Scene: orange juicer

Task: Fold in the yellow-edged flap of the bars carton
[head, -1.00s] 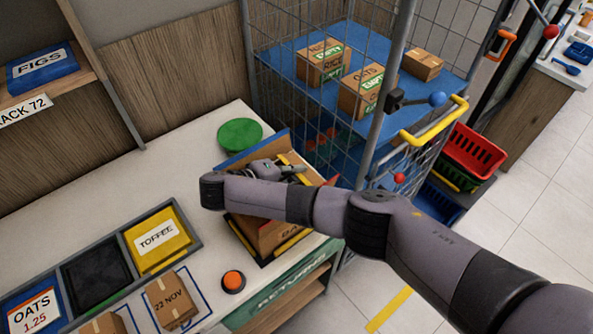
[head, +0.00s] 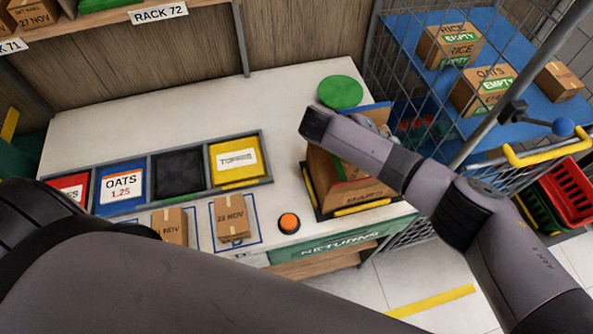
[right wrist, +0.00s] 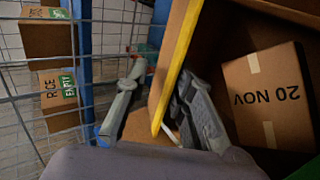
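The open brown bars carton (head: 330,185) stands at the right end of the counter, with lettering on its front. My right gripper (head: 372,125) is at its back right, mostly hidden behind my arm in the head view. In the right wrist view the gripper (right wrist: 160,105) is open, its two fingers apart. The upright yellow-edged flap (right wrist: 176,70) stands between them, one finger on the carton's inner side and one outside. I cannot tell whether either finger touches it. A box marked 20 NOV (right wrist: 268,95) lies inside. My left arm crosses the foreground; its gripper is out of view.
A green disc (head: 340,92) lies behind the carton. A wire cage (head: 410,60) with boxes on a blue shelf stands close on the right. An orange button (head: 289,222), small date boxes (head: 231,217) and a bin row (head: 268,170) are left of the carton.

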